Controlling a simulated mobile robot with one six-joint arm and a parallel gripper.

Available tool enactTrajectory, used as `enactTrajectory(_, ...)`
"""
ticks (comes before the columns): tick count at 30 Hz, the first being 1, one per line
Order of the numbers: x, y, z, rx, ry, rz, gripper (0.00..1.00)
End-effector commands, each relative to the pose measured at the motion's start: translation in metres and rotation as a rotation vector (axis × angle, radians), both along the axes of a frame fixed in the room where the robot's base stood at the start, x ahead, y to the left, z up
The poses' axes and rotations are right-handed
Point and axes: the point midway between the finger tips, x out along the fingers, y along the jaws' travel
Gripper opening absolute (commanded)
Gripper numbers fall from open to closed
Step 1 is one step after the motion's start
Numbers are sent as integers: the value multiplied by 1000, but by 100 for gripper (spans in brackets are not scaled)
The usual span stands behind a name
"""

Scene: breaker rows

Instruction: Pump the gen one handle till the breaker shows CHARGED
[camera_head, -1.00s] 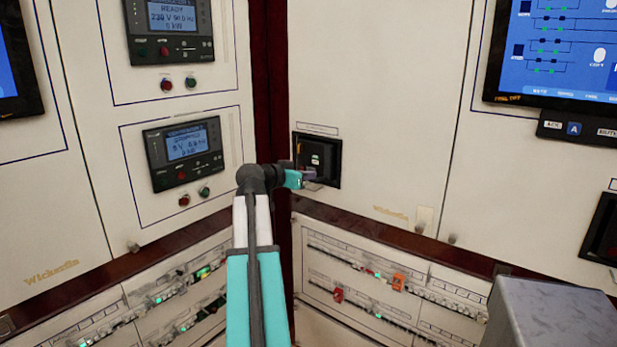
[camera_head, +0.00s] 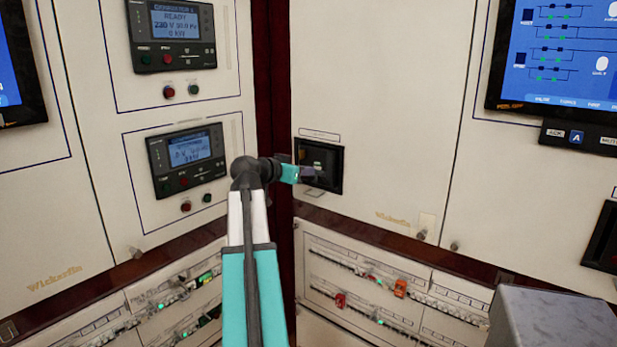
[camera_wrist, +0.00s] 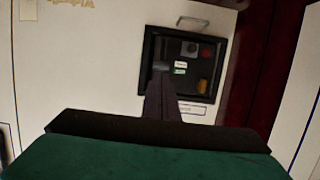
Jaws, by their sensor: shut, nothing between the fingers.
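The breaker (camera_head: 334,166) is a black-framed recessed unit on the pale cabinet door. The wrist view shows its dark face (camera_wrist: 160,52) with a small white flag, a green flag, a red button and a yellowish part. The flags' wording is too small to read. A pale grey bar, apparently the handle (camera_head: 315,194), juts out at the breaker's lower edge; it appears at the top of the wrist view (camera_wrist: 192,22). My gripper (camera_head: 309,174) is shut and empty in front of the breaker's lower left part, above the bar. Its dark fingers (camera_wrist: 160,95) cover some of the breaker face.
Two generator control panels (camera_head: 172,35) (camera_head: 187,160) sit on the left cabinet. Rows of small breakers (camera_head: 370,290) run below. A grey box-shaped surface (camera_head: 553,318) stands at the lower right. The door right of the breaker is bare.

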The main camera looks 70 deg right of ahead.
Motion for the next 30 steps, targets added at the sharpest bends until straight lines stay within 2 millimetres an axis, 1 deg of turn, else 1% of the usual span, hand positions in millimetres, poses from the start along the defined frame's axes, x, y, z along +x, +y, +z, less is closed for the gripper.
enactTrajectory(1,2,11,0,-2,0,2,0)
enactTrajectory(9,17,50,9,-2,0,3,0)
enactTrajectory(15,24,70,15,-3,1,4,0)
enactTrajectory(20,27,76,16,-3,2,4,0)
enactTrajectory(30,28,77,16,-3,2,4,0)
